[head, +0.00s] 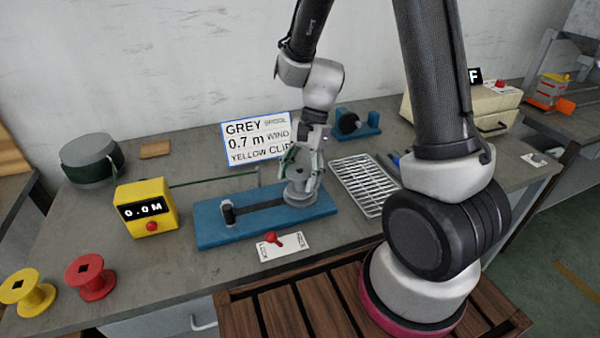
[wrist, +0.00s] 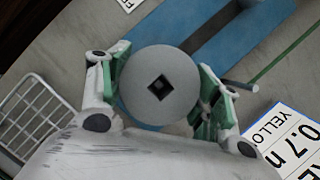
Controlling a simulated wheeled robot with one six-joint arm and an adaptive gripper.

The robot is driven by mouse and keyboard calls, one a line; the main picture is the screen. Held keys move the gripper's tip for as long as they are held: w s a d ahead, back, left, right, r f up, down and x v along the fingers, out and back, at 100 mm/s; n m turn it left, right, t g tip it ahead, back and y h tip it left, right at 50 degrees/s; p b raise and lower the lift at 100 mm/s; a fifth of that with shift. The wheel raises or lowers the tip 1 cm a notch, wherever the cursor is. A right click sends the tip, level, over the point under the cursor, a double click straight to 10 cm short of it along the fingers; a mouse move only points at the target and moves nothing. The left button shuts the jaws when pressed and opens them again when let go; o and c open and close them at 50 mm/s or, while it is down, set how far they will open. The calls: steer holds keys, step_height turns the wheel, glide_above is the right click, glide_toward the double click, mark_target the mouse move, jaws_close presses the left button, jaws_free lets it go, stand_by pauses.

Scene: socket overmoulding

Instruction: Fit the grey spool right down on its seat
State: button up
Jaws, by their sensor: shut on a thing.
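The grey spool (wrist: 150,98) shows as a round disc with a square hole in the wrist view, between the fingers of my gripper (wrist: 158,92). In the head view, my gripper (head: 303,180) is shut on the grey spool (head: 300,196) at the right end of the blue base (head: 215,230). The spool hides what lies under it, so I cannot tell whether it is right down on the seat. A dark strip runs along the base to a small black post (head: 228,212) at its left.
A yellow counter (head: 146,208) reads 0.0M. Red (head: 90,277) and yellow (head: 27,293) spools stand at front left. A wire rack (head: 365,183) lies right of the base. A card with a red lever (head: 272,239) lies in front. A sign (head: 257,138) stands behind.

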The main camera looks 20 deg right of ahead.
steer(key=shift+f, duration=0.45)
steer(key=o, duration=1.1)
steer(key=v, duration=1.2)
